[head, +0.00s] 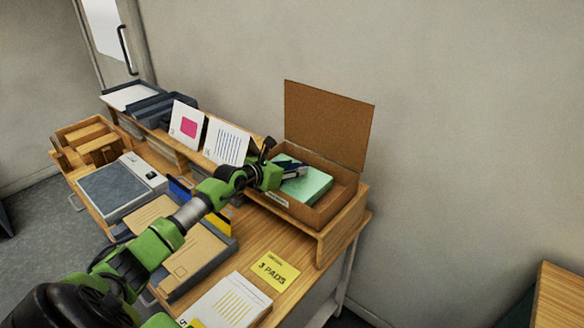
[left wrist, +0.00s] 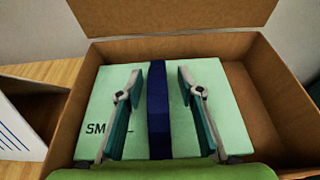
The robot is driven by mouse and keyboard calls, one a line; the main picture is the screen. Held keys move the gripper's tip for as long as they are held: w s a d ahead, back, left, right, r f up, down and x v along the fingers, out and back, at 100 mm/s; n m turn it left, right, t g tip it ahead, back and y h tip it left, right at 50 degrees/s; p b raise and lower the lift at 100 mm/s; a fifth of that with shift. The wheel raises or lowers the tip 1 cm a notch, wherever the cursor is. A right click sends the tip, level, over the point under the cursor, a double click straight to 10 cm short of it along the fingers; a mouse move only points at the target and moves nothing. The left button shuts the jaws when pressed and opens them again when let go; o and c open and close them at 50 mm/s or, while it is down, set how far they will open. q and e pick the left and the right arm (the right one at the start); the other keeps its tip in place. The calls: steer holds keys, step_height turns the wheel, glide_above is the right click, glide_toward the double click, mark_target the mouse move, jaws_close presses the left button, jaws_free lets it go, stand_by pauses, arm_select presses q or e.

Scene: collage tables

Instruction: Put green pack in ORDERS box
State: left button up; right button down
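The green pack (head: 312,186) lies inside the open brown cardboard box (head: 344,196) on the raised shelf at the table's right end. In the left wrist view the pack (left wrist: 82,108) shows part of a dark label and a dark blue band (left wrist: 158,120) across its middle. My left gripper (head: 291,169) is over the pack in the box. Its two fingers (left wrist: 158,92) stand apart on either side of the band, with gaps visible. Whether the fingertips touch the pack is unclear. The box's front label is too small to read. My right gripper is not in view.
The box's lid (head: 328,125) stands upright at the back. A white card with blue lines (head: 226,143) stands just left of the box. A yellow note reading "3 PADS" (head: 275,270) lies in front. A tray of brown envelopes (head: 190,258) lies beneath my left arm.

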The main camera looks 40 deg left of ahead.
arm_select(q)
steer(key=shift+s+a, duration=0.15)
